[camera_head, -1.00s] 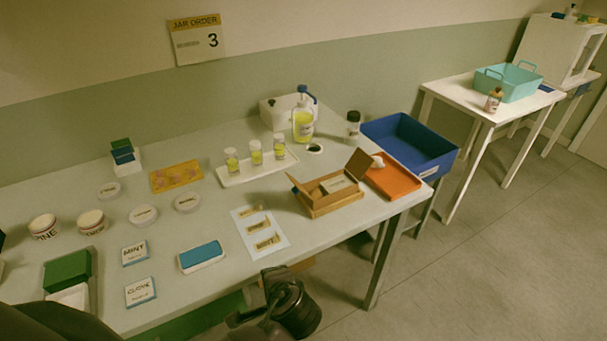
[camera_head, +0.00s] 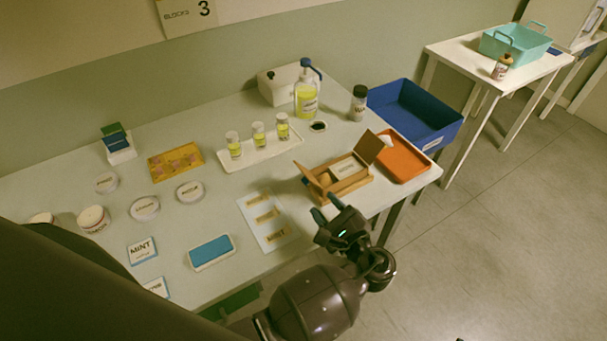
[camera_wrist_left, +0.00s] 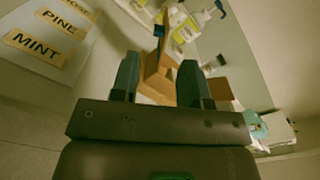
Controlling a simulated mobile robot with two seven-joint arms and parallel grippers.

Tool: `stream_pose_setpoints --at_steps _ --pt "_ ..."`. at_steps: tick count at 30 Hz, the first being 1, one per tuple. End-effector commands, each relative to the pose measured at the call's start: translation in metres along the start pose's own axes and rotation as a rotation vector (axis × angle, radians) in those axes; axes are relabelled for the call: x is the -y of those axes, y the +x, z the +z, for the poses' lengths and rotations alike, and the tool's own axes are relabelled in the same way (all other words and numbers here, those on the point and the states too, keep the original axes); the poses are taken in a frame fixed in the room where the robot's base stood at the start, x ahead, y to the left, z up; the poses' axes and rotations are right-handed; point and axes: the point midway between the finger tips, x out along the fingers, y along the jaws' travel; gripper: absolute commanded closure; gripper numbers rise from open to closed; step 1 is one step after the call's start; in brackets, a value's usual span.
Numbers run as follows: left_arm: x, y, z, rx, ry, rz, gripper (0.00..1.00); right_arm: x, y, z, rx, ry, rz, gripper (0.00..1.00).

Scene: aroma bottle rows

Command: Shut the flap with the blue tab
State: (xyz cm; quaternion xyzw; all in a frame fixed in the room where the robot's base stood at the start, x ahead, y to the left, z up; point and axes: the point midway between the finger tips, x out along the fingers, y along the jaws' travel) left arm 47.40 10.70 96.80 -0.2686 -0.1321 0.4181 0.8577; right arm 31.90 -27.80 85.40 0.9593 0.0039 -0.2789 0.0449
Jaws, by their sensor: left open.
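A brown cardboard box (camera_head: 350,187) stands open near the table's front right edge. Its left flap (camera_head: 312,184) and right flap (camera_head: 369,147) both stand up and lean outward. In the left wrist view a small blue tab (camera_wrist_left: 158,31) shows at the top of one flap. I cannot make out the tab in the head view. My left gripper (camera_head: 327,209) is open and empty, just in front of the box near its left flap. In the left wrist view the box shows between and beyond the fingers (camera_wrist_left: 158,80). My right gripper is not in view.
A label sheet (camera_head: 268,221) lies left of the box. An orange tray (camera_head: 403,157) sits to its right, with a blue bin (camera_head: 412,115) beyond. A white tray with yellow-filled jars (camera_head: 262,150) stands behind. The floor at right is clear.

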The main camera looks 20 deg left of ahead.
Motion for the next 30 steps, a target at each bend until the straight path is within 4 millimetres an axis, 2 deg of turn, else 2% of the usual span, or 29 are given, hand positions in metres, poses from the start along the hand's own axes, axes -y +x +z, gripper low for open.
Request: stream_pose_setpoints --at_steps 9,15,21,30 --pt "0.001 0.055 0.002 0.003 0.0 0.0 0.58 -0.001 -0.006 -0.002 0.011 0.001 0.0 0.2" --pt "0.0 0.081 0.001 0.001 -0.001 0.001 0.58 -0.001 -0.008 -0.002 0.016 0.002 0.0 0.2" --pt "0.0 0.093 0.0 -0.001 -0.001 0.001 0.58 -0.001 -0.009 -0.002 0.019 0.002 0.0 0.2" --pt "0.0 0.094 0.0 -0.001 -0.002 0.001 0.58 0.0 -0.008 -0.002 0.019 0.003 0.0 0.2"
